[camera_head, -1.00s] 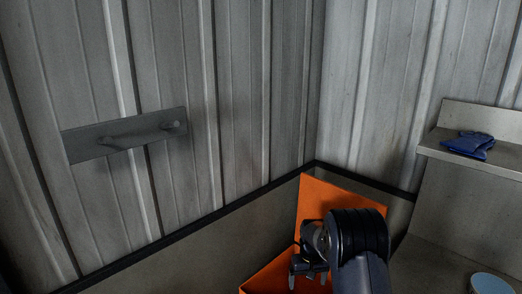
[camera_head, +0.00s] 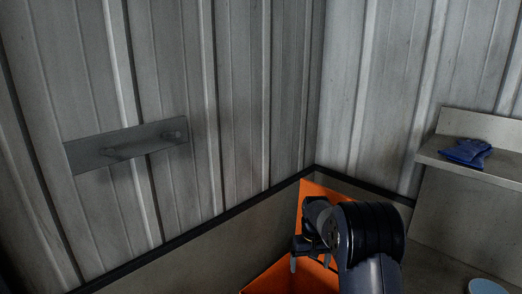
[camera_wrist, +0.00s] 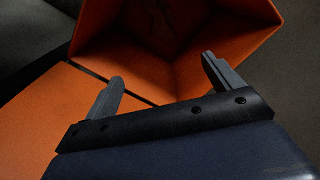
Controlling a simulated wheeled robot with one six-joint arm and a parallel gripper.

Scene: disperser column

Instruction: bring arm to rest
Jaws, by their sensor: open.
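My gripper (camera_head: 311,263) is at the lower middle of the head view, at the end of my dark arm, in front of an orange bin or panel (camera_head: 280,277). In the wrist view my gripper (camera_wrist: 168,82) shows two grey fingers spread wide apart with nothing between them. The orange surfaces (camera_wrist: 195,25) lie beyond the fingers and form an open, box-like hollow. Whether the fingertips touch the orange surfaces cannot be told.
A grey board with two pegs (camera_head: 125,147) is on the left corrugated wall. A blue glove or cloth (camera_head: 466,152) lies on a metal shelf (camera_head: 428,157) at the right. A light blue round thing (camera_head: 486,287) is at the bottom right.

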